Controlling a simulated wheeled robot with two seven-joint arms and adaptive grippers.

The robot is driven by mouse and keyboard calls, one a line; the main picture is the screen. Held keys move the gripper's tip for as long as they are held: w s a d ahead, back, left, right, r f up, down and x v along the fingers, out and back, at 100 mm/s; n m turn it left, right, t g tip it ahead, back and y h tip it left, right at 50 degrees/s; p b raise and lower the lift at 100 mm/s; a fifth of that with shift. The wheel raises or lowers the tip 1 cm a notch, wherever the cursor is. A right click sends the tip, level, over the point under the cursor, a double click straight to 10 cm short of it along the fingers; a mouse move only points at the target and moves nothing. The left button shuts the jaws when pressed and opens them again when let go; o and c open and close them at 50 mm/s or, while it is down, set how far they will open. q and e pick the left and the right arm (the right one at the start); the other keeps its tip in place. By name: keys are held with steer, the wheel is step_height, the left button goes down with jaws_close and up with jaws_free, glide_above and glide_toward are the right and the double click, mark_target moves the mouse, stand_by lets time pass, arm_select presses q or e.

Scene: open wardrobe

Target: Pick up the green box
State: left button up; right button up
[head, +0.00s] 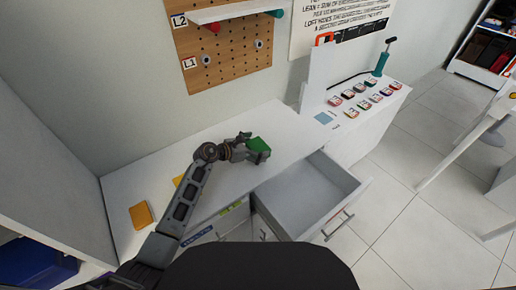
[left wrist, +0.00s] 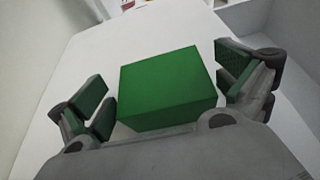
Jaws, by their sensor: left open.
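The green box (head: 258,146) sits on the white tabletop (head: 282,120), in front of my left gripper (head: 246,147) in the head view. In the left wrist view the green box (left wrist: 168,88) lies between the two open fingers of the left gripper (left wrist: 165,98). My right gripper is in neither view.
An open, empty drawer (head: 305,195) juts out below the tabletop on the right. A yellow item (head: 141,216) lies on the left of the table, and another yellow piece (head: 178,181) is partly behind my arm. A pegboard (head: 222,55) hangs on the wall.

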mark_target(256, 146)
arm_select(q)
steer(key=shift+s, duration=0.1)
steer(key=shift+c, duration=1.1)
steer(key=c, duration=0.7)
steer(key=shift+c, duration=0.6)
steer(key=shift+a+r, duration=0.1)
steer(key=shift+r, duration=0.5)
step_height(256, 146, up, 8)
steer(key=shift+f, duration=0.1)
steer(key=shift+r, duration=0.55)
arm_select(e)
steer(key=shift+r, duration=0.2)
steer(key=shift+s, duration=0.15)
